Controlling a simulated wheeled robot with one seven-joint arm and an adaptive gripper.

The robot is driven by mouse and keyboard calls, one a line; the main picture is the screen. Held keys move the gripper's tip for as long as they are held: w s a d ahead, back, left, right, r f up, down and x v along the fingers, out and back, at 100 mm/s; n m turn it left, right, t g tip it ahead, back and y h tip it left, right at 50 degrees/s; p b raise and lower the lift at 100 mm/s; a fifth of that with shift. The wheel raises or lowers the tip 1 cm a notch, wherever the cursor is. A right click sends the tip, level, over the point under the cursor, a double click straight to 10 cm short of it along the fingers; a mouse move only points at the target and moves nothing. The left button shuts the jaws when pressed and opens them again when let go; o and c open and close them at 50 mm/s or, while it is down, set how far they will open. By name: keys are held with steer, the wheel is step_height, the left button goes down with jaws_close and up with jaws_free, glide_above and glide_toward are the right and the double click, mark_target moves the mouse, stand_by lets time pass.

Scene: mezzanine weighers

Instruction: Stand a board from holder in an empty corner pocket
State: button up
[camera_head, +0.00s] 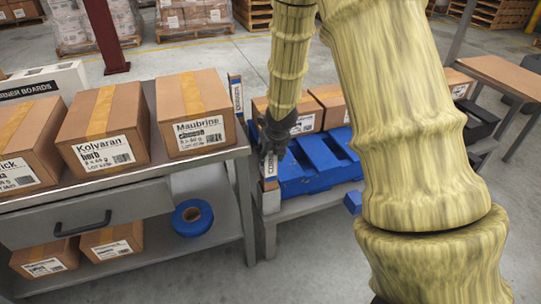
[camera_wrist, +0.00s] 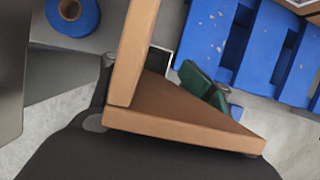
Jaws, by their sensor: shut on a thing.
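My gripper (camera_head: 271,150) is shut on a brown, L-shaped corner board (camera_head: 270,188) with a white and blue label. The board looks roughly upright at the front left corner of the blue pallet (camera_head: 318,183). Whether its foot sits in a pocket or is clear of it, I cannot tell. In the wrist view the held board (camera_wrist: 180,116) shows close up from its end, with a green part beside it. Another labelled board (camera_head: 236,94) stands at the pallet's back left corner. The holder (camera_head: 42,84), marked for corner boards, is at the far left; its inside is hidden.
A grey bench (camera_head: 165,172) with several cartons is left of the pallet. A blue tape roll (camera_head: 192,217) lies on its lower shelf. My arm hides the pallet's right side. Floor is clear in front.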

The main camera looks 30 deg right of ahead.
steer(key=shift+f, duration=0.1)
steer(key=o, duration=1.4)
steer(key=p+v, duration=0.3)
steer(key=v, duration=0.9)
